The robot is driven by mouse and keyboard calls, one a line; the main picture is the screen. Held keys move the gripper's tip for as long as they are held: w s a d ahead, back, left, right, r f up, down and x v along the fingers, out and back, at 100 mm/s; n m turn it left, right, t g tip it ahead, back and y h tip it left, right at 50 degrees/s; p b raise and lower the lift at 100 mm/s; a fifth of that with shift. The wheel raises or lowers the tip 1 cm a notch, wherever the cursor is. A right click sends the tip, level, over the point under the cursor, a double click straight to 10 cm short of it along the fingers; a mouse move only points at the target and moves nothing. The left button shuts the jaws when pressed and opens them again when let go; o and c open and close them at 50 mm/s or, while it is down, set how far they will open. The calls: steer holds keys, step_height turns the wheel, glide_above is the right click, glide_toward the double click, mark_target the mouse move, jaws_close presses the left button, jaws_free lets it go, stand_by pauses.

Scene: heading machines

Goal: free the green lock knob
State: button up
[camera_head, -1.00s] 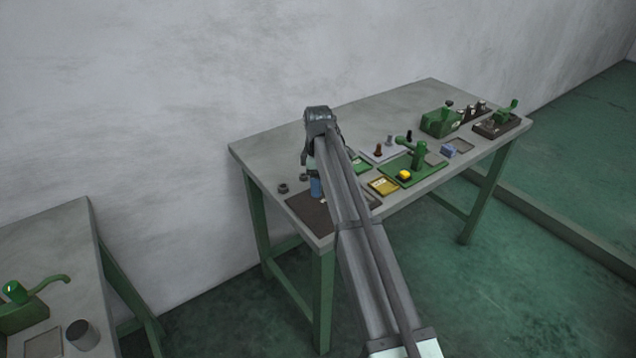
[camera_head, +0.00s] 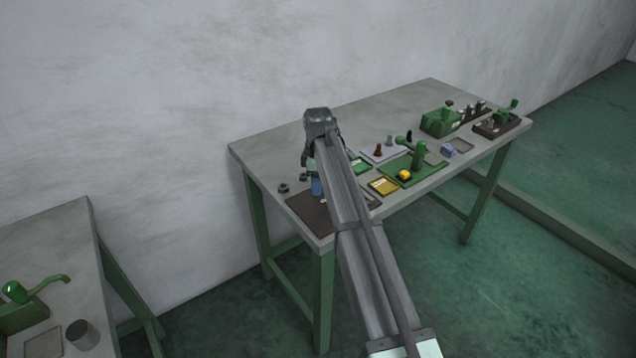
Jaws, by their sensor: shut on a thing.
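My gripper (camera_head: 305,166) points down over the left end of the main table and is shut on a small dark piece (camera_head: 304,177), mostly hidden by the jaws. A blue cylinder (camera_head: 316,187) stands just to its right, partly behind my arm. A round green knob (camera_head: 15,291) sits on a green block with a curved lever (camera_head: 50,280) on the left table, far from my gripper. Other green parts are a post with a handle (camera_head: 419,155) and a lever device (camera_head: 508,108) on the main table. I cannot tell which is the lock knob.
A dark round piece (camera_head: 283,188) lies left of my gripper, by a brown mat (camera_head: 305,212). A yellow tray (camera_head: 383,187), a green plate (camera_head: 395,168) and a green block machine (camera_head: 438,122) stand to the right. The table's back left (camera_head: 270,147) is clear.

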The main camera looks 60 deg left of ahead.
steer(key=shift+m, duration=0.4)
steer(key=m, duration=1.3)
steer(key=shift+m, duration=2)
steer(key=o, duration=1)
steer(key=shift+o, duration=0.2)
